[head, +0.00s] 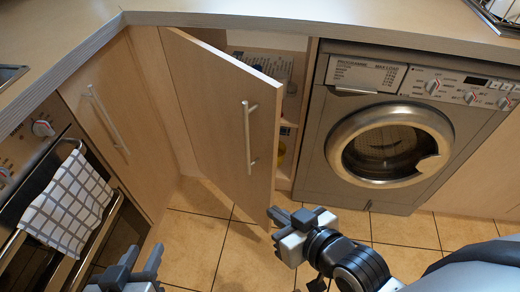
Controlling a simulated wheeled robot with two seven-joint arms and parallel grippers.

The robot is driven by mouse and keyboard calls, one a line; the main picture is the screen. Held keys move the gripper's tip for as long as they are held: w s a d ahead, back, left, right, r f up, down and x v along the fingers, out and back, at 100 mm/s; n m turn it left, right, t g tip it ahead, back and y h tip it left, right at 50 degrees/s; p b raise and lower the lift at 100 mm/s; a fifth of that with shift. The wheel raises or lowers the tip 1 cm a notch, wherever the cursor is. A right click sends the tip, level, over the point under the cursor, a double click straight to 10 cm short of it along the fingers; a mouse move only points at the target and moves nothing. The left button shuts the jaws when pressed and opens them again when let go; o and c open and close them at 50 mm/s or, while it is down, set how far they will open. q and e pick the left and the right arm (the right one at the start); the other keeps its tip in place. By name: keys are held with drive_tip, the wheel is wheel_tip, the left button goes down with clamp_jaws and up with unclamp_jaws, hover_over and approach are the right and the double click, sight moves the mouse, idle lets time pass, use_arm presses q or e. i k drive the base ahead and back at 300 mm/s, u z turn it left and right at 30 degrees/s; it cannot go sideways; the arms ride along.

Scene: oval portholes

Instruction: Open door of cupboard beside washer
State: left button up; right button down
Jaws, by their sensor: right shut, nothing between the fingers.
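The cupboard door (215,110) beside the washer is light wood with a vertical metal bar handle (248,138). It stands partly open, hinged at its left, with its right edge swung out from the cabinet. The cupboard's inside shows in the gap to the right, with items on shelves. The washer (322,130) is silver with a round glass door, just right of the opening. My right gripper (274,222) is shut and empty, low by the door's bottom right corner, below the handle. My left gripper (139,256) is open and empty at the bottom left, away from the door.
An oven (18,165) with a checked towel (68,205) on its rail is at the left. A closed cupboard with a bar handle (106,118) stands between it and the open door. The worktop (230,18) runs above. The tiled floor (190,240) is clear.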

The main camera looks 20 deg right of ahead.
sight(232, 109)
drive_tip(key=u, duration=0.95)
drive_tip(key=k, duration=0.5)
drive_tip(key=z, duration=1.7)
drive_tip(key=i, duration=0.25)
drive_tip(key=u, duration=0.9)
